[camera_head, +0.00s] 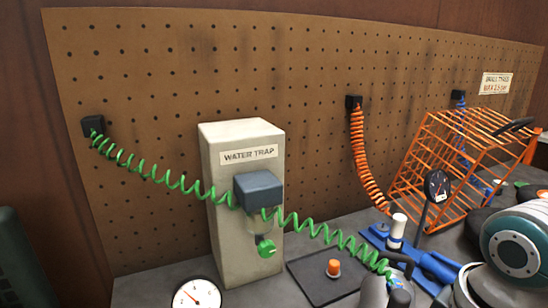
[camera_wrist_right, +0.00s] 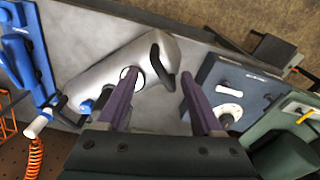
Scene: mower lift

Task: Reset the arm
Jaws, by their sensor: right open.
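My right gripper (camera_wrist_right: 163,80) is open in the right wrist view, with two purple fingers spread apart. One finger overlaps a silver rounded body (camera_wrist_right: 105,68) with a black curved handle (camera_wrist_right: 160,60); I cannot tell whether they touch. The other finger lies in front of a dark blue-grey panel box (camera_wrist_right: 238,85) with a white knob (camera_wrist_right: 228,115). Nothing shows held between the fingers. In the head view I cannot make out the right gripper's fingers. My left gripper is in neither view.
A pegboard (camera_head: 310,60) stands behind the grey bench. A water trap (camera_head: 220,225) with a green coiled hose (camera_head: 315,228) stands at the middle. A dark mat (camera_head: 315,285) lies in front.

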